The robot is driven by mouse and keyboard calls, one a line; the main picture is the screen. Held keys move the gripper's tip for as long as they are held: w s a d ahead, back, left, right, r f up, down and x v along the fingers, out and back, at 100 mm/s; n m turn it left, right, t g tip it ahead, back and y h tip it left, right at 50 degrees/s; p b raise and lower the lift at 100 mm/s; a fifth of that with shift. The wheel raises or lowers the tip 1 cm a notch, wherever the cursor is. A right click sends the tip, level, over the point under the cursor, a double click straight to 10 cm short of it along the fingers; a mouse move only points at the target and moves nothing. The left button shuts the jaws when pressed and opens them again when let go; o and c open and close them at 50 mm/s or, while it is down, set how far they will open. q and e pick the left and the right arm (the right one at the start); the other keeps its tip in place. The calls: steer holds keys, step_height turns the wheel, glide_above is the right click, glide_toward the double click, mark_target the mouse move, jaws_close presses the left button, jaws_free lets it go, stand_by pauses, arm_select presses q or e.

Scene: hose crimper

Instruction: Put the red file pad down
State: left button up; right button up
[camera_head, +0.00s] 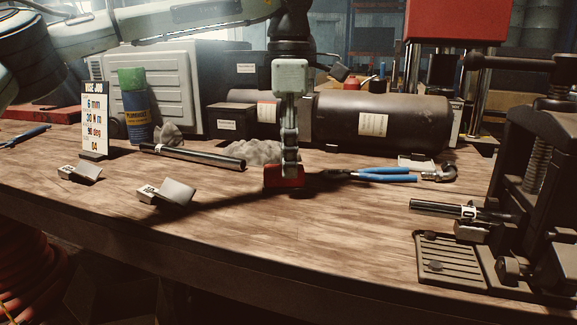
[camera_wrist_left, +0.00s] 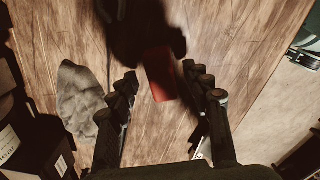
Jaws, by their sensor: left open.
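The red file pad (camera_head: 284,178) rests on the wooden bench near the middle of the head view. In the left wrist view the red pad (camera_wrist_left: 159,76) lies between the two dark fingers, with a visible gap on either side. My left gripper (camera_head: 290,168) points straight down over the pad and partly hides it in the head view. In the left wrist view its fingers (camera_wrist_left: 162,92) are spread apart and hold nothing. A dark shadow lies beside the pad. My right gripper is not in view.
Blue-handled pliers (camera_head: 372,174) lie just right of the pad. A grey rag (camera_head: 256,152) and a dark tube (camera_head: 195,156) lie to its left. Loose angled blocks (camera_head: 168,193) sit at front left. A black vise (camera_head: 545,190) stands at right. The bench front is clear.

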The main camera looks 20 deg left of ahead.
arm_select(q)
step_height(320, 180, up, 10)
steer(key=shift+f+p, duration=0.15)
steer(key=shift+p, duration=0.2)
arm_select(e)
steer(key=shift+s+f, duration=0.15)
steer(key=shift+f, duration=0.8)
arm_select(q)
steer(key=shift+s, duration=0.1)
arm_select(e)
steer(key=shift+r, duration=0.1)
